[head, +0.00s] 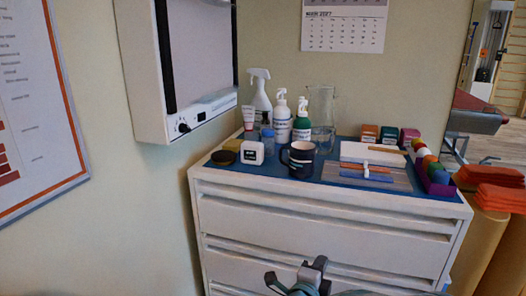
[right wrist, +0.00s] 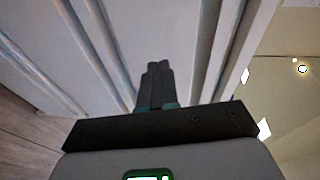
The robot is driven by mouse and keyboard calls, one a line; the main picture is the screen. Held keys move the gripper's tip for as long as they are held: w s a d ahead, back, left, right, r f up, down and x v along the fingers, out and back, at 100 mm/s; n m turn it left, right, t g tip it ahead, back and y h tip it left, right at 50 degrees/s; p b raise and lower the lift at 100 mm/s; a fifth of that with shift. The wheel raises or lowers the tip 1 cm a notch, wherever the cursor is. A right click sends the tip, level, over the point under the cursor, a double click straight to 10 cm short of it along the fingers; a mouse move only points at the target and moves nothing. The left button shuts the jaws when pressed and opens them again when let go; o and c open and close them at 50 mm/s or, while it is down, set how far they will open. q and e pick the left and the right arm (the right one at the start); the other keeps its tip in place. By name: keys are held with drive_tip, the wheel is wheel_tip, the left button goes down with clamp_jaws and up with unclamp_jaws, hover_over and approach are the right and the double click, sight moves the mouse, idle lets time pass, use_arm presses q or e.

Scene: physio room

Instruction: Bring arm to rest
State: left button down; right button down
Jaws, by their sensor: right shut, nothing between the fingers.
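My right gripper (head: 318,266) shows at the bottom of the head view, in front of the white drawer cabinet (head: 310,213). In the right wrist view its two dark fingers (right wrist: 157,68) lie together, shut with nothing between them. The cabinet's pale drawer fronts (right wrist: 110,40) fill much of that view behind the fingers. I cannot tell whether the fingers touch the cabinet. My left gripper is not in view.
The cabinet's blue top carries a dark mug (head: 299,160), spray bottles (head: 282,118), a glass jug (head: 322,120), small boxes (head: 389,135) and a purple tray (head: 434,182). A white wall box (head: 150,70) hangs left. Orange towels (head: 498,187) lie right.

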drive_tip(key=s+d+f+n+g+y, duration=0.1)
drive_tip(key=s+d+f+n, duration=0.1)
drive_tip(key=d+f, duration=0.35)
drive_tip(key=s+d+f+n+g+y, duration=0.1)
drive_tip(key=s+d+f+n+g, duration=0.1)
drive_tip(key=f, duration=0.6)
drive_tip(key=s+f+n+g+y, duration=0.3)
drive_tip(key=s+f+n+y, duration=0.1)
drive_tip(key=s+f, duration=0.55)
drive_tip(key=s+a+f+n+g+y, duration=0.35)
drive_tip(key=s+a+n, duration=0.2)
drive_tip(key=s, duration=0.45)
drive_tip(key=s+a+f+n+g+y, duration=0.2)
drive_tip(key=s+a+f+n+g, duration=0.15)
drive_tip(key=s+n, duration=0.4)
drive_tip(key=s+a+r+g+p, duration=0.1)
drive_tip(key=s+r+p, duration=0.2)
drive_tip(key=r+p, duration=2.9)
drive_tip(key=shift+s+a+r, duration=0.15)
drive_tip(key=shift+a+r, duration=0.05)
drive_tip(key=shift+r, duration=0.05)
